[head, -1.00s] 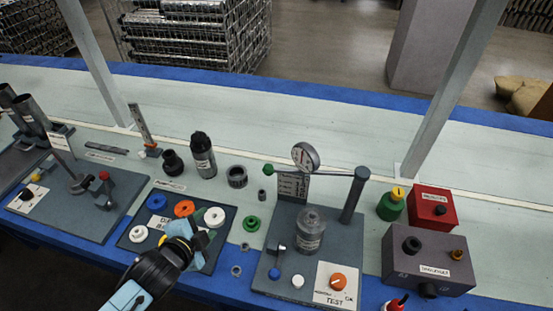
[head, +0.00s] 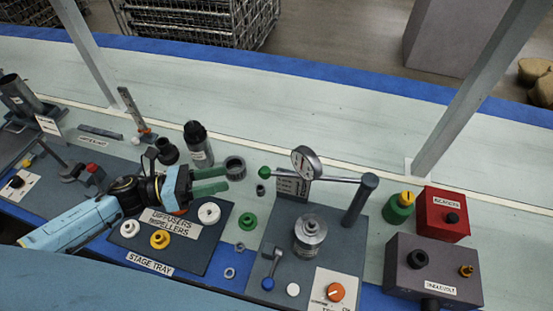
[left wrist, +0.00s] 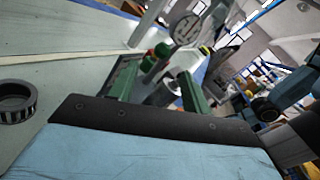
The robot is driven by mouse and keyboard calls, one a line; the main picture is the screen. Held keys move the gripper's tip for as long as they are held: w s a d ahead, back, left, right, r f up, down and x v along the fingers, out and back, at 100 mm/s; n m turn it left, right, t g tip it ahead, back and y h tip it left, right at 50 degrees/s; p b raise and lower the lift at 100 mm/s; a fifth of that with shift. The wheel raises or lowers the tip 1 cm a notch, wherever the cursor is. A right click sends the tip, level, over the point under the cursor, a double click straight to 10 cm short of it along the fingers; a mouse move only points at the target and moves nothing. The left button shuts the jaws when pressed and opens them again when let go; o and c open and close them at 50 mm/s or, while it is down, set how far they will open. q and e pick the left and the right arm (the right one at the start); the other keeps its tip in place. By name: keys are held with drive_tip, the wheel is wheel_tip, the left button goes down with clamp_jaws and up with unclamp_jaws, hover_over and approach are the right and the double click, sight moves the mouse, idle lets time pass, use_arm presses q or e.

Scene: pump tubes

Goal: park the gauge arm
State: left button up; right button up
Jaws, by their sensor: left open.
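The gauge arm (head: 333,179) is a thin bar on a dark upright post (head: 359,200), with a round dial gauge (head: 306,162) and a green knob (head: 264,172) at its left end. It reaches over the test stand behind a clear-walled canister with a metal top (head: 310,232). My left gripper (head: 227,179) is open and empty, its green fingers pointing right toward the knob, a short gap away. In the left wrist view the dial (left wrist: 187,28) and a green knob (left wrist: 162,50) appear ahead, between the fingers (left wrist: 158,85). My right gripper is not in view.
The stage tray (head: 190,255) lies below my left arm with white and yellow rings. A dark ring (head: 235,168) stands close behind the fingers, and a black bottle (head: 198,145) farther back. A red box (head: 443,213) and grey box (head: 433,270) stand right.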

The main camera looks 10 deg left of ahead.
sight(270, 171)
use_arm(q)
drive_tip(key=shift+m+g, duration=0.3)
drive_tip(key=shift+m, duration=0.1)
drive_tip(key=p+x, duration=0.1)
drive_tip(key=x, duration=1)
drive_tip(key=shift+d+r, duration=0.25)
drive_tip(key=shift+d, duration=0.05)
drive_tip(key=shift+x, duration=0.8)
drive_tip(key=shift+f, duration=0.1)
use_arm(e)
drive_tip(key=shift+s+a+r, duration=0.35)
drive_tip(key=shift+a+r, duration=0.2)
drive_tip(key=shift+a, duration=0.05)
use_arm(q)
drive_tip(key=shift+a, duration=0.1)
clamp_jaws()
